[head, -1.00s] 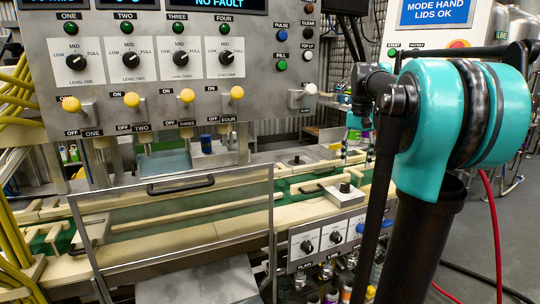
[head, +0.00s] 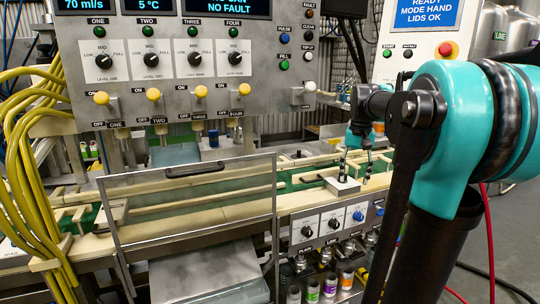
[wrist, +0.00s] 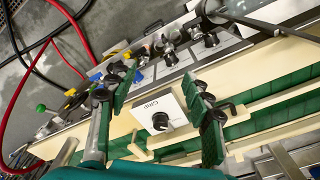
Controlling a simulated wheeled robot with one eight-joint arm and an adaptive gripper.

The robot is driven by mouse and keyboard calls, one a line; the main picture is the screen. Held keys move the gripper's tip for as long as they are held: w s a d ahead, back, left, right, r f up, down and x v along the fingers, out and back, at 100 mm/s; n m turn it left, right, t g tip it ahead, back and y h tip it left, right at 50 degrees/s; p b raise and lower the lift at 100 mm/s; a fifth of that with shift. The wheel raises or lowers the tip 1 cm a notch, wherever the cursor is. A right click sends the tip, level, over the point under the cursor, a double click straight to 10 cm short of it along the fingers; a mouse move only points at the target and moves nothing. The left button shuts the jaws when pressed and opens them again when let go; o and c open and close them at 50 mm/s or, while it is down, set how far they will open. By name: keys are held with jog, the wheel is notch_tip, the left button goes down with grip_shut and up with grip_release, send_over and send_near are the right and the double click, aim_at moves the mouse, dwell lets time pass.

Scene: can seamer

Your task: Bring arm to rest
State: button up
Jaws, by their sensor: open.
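My gripper (head: 356,172) is in the head view, above the near rail of the conveyor at right of centre. In the wrist view my gripper (wrist: 162,100) has its two green-padded fingers wide apart, with nothing held between them. The same knob plate (head: 342,185) shows in the head view just below the fingers. I cannot tell whether the fingertips touch it. My arm reaches in from the right.
A clear guard with a black handle (head: 194,170) stands in front of the conveyor (head: 240,190). A panel with dials and yellow-tipped levers (head: 155,94) hangs above. Below are knob controls (head: 333,222) and several colored bottles (head: 330,286). A red emergency button (head: 446,49) is at upper right.

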jog(key=s+a+f+n+t, duration=0.1)
jog(key=s+a+f, duration=0.3)
jog(key=s+f, duration=0.5)
jog(key=s+a+f+n+t, duration=0.2)
jog(key=s+a+f, duration=0.2)
jog(key=s+f, duration=0.6)
notch_tip(320, 180, down, 8)
jog(key=shift+s+r+n+t, duration=0.15)
jog(key=shift+n+t, duration=0.15)
jog(key=shift+n, duration=0.1)
